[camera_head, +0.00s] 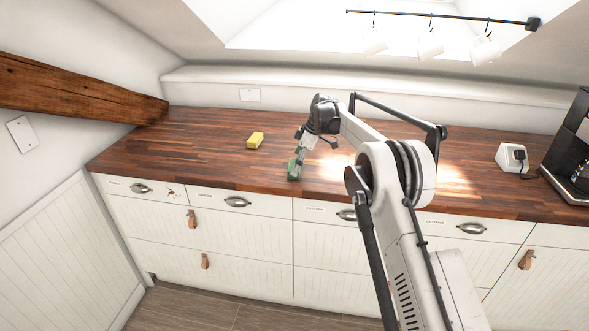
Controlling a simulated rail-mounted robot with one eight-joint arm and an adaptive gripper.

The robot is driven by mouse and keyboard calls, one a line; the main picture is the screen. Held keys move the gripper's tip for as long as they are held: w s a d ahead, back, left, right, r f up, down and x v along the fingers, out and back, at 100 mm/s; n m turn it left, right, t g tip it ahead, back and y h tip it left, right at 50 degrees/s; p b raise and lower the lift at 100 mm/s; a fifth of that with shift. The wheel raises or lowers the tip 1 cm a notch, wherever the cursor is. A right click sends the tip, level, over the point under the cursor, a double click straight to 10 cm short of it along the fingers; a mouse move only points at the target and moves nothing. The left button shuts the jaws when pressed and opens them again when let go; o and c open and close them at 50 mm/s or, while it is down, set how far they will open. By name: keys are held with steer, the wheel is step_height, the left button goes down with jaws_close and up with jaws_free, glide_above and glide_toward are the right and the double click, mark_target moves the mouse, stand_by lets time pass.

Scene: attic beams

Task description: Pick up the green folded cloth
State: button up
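The green folded cloth (293,171) is on the wooden counter near its front edge, at the middle of the head view. My gripper (298,153) is right at the cloth, reaching down over its far end and hiding part of it. The fingers are small and partly covered by the arm's wrist, so I cannot tell whether they are open or shut on the cloth. I also cannot tell whether the cloth rests fully on the counter.
A yellow block, like a sponge (255,140), lies to the left of the cloth. A white socket box (511,156) and a black appliance (572,150) stand at the right. Mugs (430,46) hang from a rail above. The counter's left part (190,140) is clear.

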steer(key=shift+x, duration=1)
steer(key=c, duration=1)
steer(key=shift+c, duration=0.2)
steer(key=shift+r, duration=0.2)
steer(key=shift+r, duration=0.6)
step_height(320, 180, up, 2)
steer(key=shift+r, duration=0.2)
steer(key=s+a+r+b, duration=0.1)
steer(key=s+a+r, duration=0.4)
steer(key=s, duration=0.5)
step_height(320, 180, up, 2)
steer(key=shift+s+a+r, duration=0.1)
steer(key=shift+s+a, duration=0.1)
